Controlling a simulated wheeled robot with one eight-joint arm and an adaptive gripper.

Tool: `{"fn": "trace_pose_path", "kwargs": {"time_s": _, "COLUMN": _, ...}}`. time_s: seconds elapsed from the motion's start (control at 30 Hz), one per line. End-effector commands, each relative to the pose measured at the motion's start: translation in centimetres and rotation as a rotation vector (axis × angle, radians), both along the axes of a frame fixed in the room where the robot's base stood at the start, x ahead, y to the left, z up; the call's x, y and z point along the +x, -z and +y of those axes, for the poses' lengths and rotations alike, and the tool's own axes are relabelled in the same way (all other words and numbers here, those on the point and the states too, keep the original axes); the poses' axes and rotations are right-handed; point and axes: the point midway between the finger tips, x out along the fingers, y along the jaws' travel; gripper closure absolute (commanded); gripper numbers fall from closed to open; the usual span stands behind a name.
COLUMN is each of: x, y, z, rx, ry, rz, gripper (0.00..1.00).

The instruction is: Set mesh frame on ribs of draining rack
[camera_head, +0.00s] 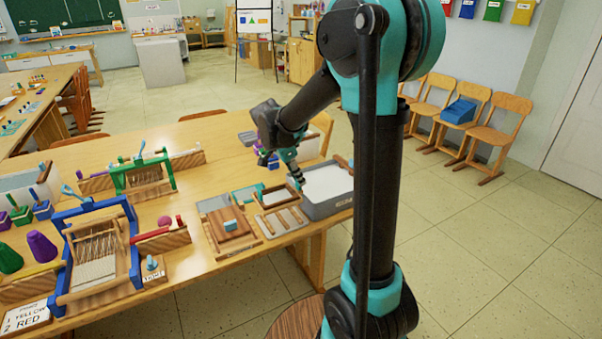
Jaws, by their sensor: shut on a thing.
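The mesh frame (274,195), a small wooden frame with a pale inner panel, is at the right part of the table, left of the grey vat. My gripper (297,183) points down at the frame's right edge and is shut on it; the fingertips are small and partly hidden. The draining rack (283,222), a pale tray with wooden ribs, lies just in front of the frame. The frame appears at the rack's back side; I cannot tell whether it touches the ribs.
The grey vat (327,209) with white contents stands close on the right. A wooden press with a teal block (230,226) is left of the rack. A green loom (143,176) and a blue loom (98,250) stand farther left. The table's front edge is near the rack.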

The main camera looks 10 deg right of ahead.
Motion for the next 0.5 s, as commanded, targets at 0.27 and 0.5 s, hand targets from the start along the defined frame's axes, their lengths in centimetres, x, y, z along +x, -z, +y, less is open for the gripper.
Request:
{"fn": "trace_pose_path", "kwargs": {"time_s": 0.27, "x": 0.0, "y": 2.1, "z": 0.0, "rx": 0.0, "ry": 0.0, "rz": 0.0, "gripper": 1.0}}
{"fn": "trace_pose_path", "kwargs": {"time_s": 0.5, "x": 0.0, "y": 4.3, "z": 0.0, "rx": 0.0, "ry": 0.0, "rz": 0.0, "gripper": 1.0}}
